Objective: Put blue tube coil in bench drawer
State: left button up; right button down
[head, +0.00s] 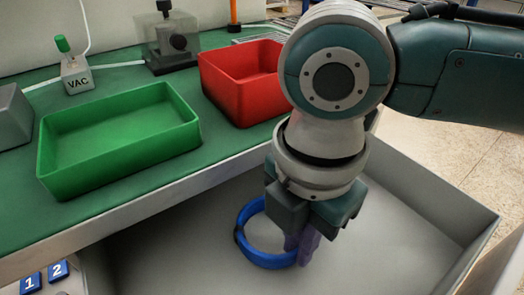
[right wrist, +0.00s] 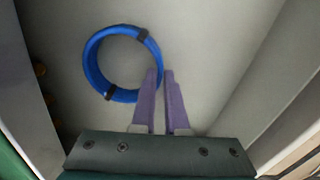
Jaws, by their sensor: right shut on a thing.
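The blue tube coil (head: 261,259) is a ring with dark bands, also in the right wrist view (right wrist: 92,68). My right gripper (head: 300,257) points down with its purple fingers close together, shut on the coil's right side. In the right wrist view, the fingertips (right wrist: 161,76) meet the ring's edge. The coil is over the floor of the open grey bench drawer (head: 410,235), inside its walls as seen from above. I cannot tell whether it touches the floor. My left gripper is not in view.
The green-topped bench (head: 120,205) carries a green bin (head: 115,165), a red bin (head: 235,95) and a VAC box (head: 76,80). Blue number labels (head: 58,271) sit below the bench edge. The rest of the drawer floor looks empty.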

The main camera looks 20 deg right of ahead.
jog(key=shift+f, duration=0.15)
jog(key=c, duration=0.9)
grip_release()
jog(key=shift+c, duration=0.2)
notch_tip(320, 180, up, 12)
jog(key=p, duration=0.4)
